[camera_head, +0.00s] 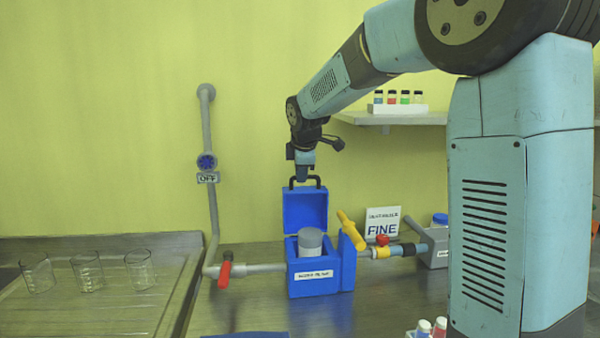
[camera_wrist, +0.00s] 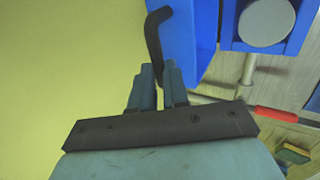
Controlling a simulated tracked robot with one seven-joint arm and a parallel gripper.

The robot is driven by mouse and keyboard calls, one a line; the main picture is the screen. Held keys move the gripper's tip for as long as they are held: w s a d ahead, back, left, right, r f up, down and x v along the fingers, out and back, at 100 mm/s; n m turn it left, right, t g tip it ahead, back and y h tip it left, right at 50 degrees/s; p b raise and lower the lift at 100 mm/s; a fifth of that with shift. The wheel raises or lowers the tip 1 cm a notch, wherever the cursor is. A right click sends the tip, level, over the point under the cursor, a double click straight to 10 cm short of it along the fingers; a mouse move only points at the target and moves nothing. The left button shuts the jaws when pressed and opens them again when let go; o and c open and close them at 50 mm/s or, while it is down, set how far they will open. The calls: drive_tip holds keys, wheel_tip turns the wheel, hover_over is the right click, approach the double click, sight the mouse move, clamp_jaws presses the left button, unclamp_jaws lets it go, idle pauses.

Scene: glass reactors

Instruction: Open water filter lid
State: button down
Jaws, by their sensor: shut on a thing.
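The blue water filter box (camera_head: 318,283) stands on the bench in the head view. Its blue lid (camera_head: 306,211) is raised upright at the back of the box. A grey-white cylinder (camera_head: 310,242) sits inside the open box, and its round top (camera_wrist: 266,22) shows in the wrist view. My gripper (camera_head: 304,178) is above the lid, shut on the black lid handle (camera_head: 292,182). In the wrist view the fingers (camera_wrist: 158,88) close around one part of the bent black handle (camera_wrist: 155,35), beside the blue lid (camera_wrist: 195,35).
A grey pipe with a red valve handle (camera_head: 225,274) joins the box at left. A yellow lever (camera_head: 351,231) and a FINE sign (camera_head: 382,222) are at right. Several glass beakers (camera_head: 87,271) stand on the left tray. A shelf (camera_head: 390,118) holds small vials.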

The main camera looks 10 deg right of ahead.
drive_tip(key=shift+s, duration=1)
drive_tip(key=c, duration=1.1)
unclamp_jaws()
drive_tip(key=v, duration=1.3)
drive_tip(key=shift+s+r, duration=0.1)
drive_tip(key=shift+r, duration=0.2)
